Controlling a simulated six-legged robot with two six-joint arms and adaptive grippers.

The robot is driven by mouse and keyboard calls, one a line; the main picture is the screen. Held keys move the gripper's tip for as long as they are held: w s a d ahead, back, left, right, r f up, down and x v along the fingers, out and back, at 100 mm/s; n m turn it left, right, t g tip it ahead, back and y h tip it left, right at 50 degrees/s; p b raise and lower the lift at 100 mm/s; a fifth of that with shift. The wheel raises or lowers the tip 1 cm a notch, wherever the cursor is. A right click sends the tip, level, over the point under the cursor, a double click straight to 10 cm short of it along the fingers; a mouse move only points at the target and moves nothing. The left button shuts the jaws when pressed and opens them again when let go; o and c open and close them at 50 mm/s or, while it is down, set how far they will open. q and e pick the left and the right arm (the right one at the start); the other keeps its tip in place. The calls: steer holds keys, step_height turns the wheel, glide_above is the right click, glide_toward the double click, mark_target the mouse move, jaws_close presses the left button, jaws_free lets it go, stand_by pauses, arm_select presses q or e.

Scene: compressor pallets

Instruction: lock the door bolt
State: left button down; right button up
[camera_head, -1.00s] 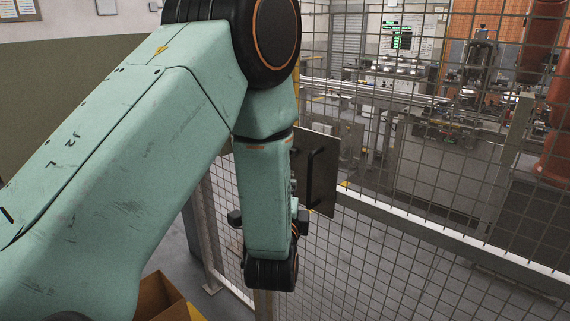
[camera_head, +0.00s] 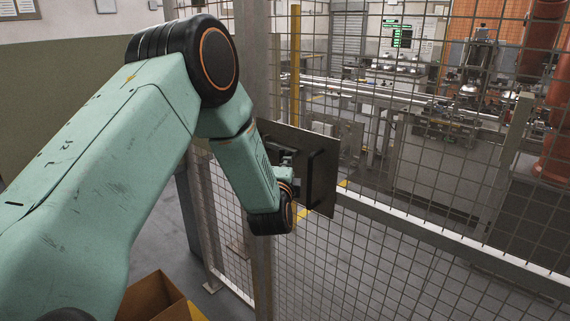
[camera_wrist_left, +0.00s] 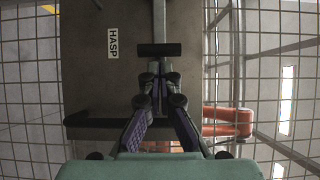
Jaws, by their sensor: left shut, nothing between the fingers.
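The door plate is a flat dark panel (camera_head: 345,150) on the mesh fence in the head view. A short black crossbar (camera_wrist_left: 160,50), apparently the bolt's knob, lies by the plate's edge on a metal rod (camera_wrist_left: 159,20). My left gripper (camera_wrist_left: 160,82) is shut and empty, its tips just below the crossbar. Contact cannot be told. In the head view my wrist partly hides this gripper (camera_head: 284,160).
A wire mesh fence (camera_head: 400,240) with a grey post (camera_head: 262,270) surrounds the plate. An open cardboard box (camera_head: 150,298) sits at the lower left. Machinery (camera_head: 480,60) stands behind the mesh.

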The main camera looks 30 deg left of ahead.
arm_select(q)
steer(key=shift+w+a, duration=0.1)
steer(key=shift+a, duration=0.15)
steer(key=shift+d, duration=0.1)
steer(key=w+a+p, duration=0.1)
steer(key=a+p, duration=0.1)
steer(key=a, duration=0.4)
steer(key=shift+a, duration=0.25)
steer(key=shift+f+p, duration=0.1)
steer(key=shift+p, duration=0.2)
